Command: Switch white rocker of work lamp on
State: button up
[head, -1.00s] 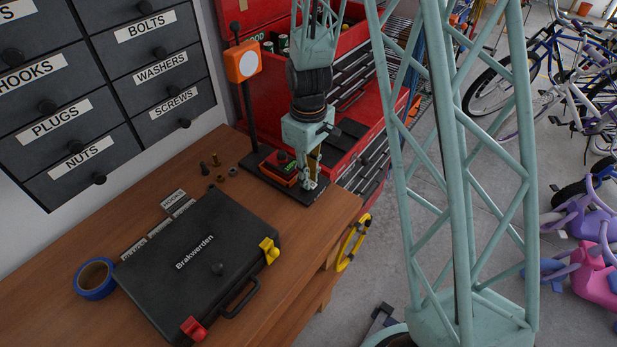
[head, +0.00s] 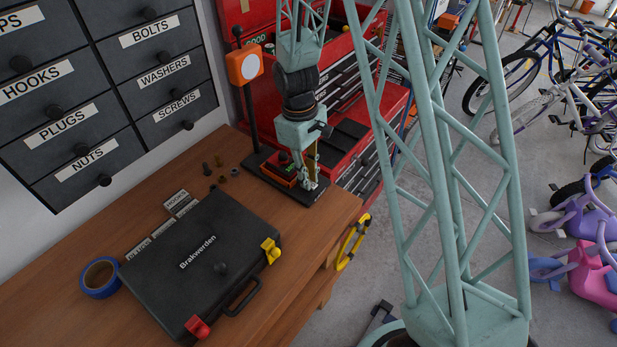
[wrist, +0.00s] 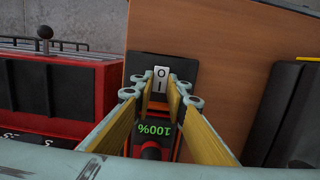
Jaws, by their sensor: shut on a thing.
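The work lamp has an orange head (head: 244,65) with a pale round face on a black post. Its black base (head: 262,160) stands on the bench near the right end. A red block with a green "100%" display (wrist: 154,130) sits on the base. The white rocker (wrist: 160,80), marked O and I, shows beyond that block in the wrist view. My gripper (head: 311,184) points down at the base's near right end. In the wrist view its fingertips (wrist: 160,92) are on either side of the rocker, shut on it. In the head view the gripper hides the rocker.
A black case (head: 205,262), blue tape (head: 99,277) and loose bolts lie on the wooden bench (head: 60,305). A red tool chest (head: 355,130) stands close behind the lamp. Labelled drawers (head: 100,90) hang at left. Bicycles (head: 560,100) stand at right.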

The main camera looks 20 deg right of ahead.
jog(key=o, duration=0.9)
jog(key=shift+c, duration=0.2)
jog(key=shift+r, duration=0.15)
notch_tip(320, 180, up, 12)
jog(key=w, duration=0.1)
jog(key=shift+a+f, duration=0.2)
jog(key=shift+a, duration=0.15)
